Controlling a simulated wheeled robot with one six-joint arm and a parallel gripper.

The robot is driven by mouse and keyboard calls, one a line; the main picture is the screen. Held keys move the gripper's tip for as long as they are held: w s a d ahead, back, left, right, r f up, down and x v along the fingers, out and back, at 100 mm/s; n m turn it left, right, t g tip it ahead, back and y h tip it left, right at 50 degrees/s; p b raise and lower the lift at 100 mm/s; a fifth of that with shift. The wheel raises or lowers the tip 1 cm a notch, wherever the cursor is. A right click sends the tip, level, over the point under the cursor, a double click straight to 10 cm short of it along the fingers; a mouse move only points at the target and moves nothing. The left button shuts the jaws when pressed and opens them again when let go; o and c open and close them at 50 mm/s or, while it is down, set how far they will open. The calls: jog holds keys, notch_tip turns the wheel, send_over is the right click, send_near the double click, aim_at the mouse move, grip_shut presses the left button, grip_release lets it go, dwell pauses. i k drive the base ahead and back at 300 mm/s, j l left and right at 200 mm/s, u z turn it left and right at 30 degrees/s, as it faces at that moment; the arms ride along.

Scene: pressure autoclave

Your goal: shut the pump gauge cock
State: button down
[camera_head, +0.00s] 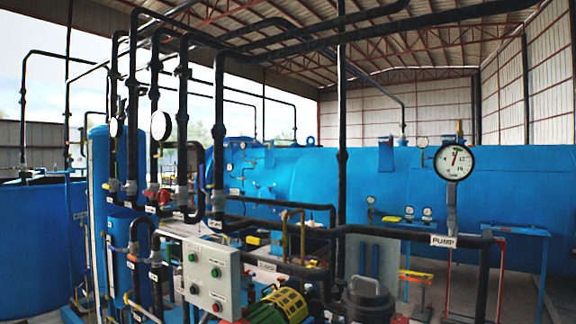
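The pump gauge (453,162) is a round white dial with a dark rim and a red needle, at the right of the head view. It stands upright on a grey stem (451,208) that rises from a black horizontal pipe. A white label reading PUMP (443,241) sits on that pipe at the foot of the stem. I cannot make out a cock handle on the stem, nor whether the cock is open or shut. A small brass-coloured piece (459,128) shows just above the dial; I cannot tell what it belongs to. My gripper is not in view.
A grey control box (211,277) with buttons stands at the front left. Black pipes (342,130) run vertically and overhead. A yellow-and-green motor (278,305) is low at the front. A large blue autoclave vessel (330,180) lies behind. The space around the gauge's right side looks clear.

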aim_at(452, 187)
jog(key=z, duration=1.35)
